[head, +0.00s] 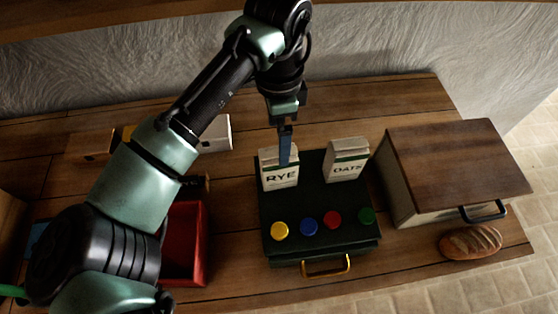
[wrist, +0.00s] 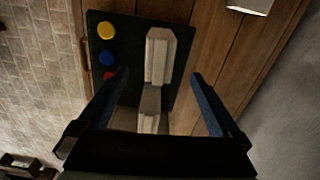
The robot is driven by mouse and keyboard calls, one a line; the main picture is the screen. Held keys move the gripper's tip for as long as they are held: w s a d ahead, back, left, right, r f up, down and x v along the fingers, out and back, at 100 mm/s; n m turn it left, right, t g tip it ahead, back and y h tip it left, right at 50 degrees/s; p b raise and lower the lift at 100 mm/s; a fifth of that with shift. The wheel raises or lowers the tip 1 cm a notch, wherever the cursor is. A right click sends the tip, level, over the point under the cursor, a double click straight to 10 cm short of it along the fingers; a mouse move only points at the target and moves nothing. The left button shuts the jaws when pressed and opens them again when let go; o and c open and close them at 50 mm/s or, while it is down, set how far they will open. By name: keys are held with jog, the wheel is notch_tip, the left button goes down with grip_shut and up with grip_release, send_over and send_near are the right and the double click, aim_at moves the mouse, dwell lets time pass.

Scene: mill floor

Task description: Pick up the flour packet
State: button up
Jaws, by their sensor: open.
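Two paper packets stand on a dark green box (head: 320,208). The left packet (head: 279,176) is labelled RYE and the right packet (head: 346,166) is labelled OATS; I read no "flour" label. My gripper (head: 285,158) is open and points down at the RYE packet; a blue finger covers part of its front. In the wrist view, my open gripper (wrist: 160,73) has its fingertips apart on either side, with the RYE packet (wrist: 158,50) just beyond and the OATS packet (wrist: 150,110) lower between the fingers. I cannot tell whether a finger touches either packet.
Yellow, blue, red and green knobs line the box's front, above a yellow handle (head: 326,267). A wood-topped bin (head: 455,165) stands close right, with a bread loaf (head: 470,243) before it. A red tray (head: 184,243) lies left; a white box (head: 216,134) sits behind it.

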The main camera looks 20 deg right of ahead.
aim_at(279, 168)
notch_tip(279, 168, down, 5)
jog(key=shift+w+r+p, duration=0.1)
jog(key=shift+r+p, duration=0.1)
jog(key=shift+p, duration=0.15)
jog(key=shift+f+p, duration=0.95)
jog(key=shift+f, duration=1.7)
jog(key=shift+r, duration=0.1)
grip_shut()
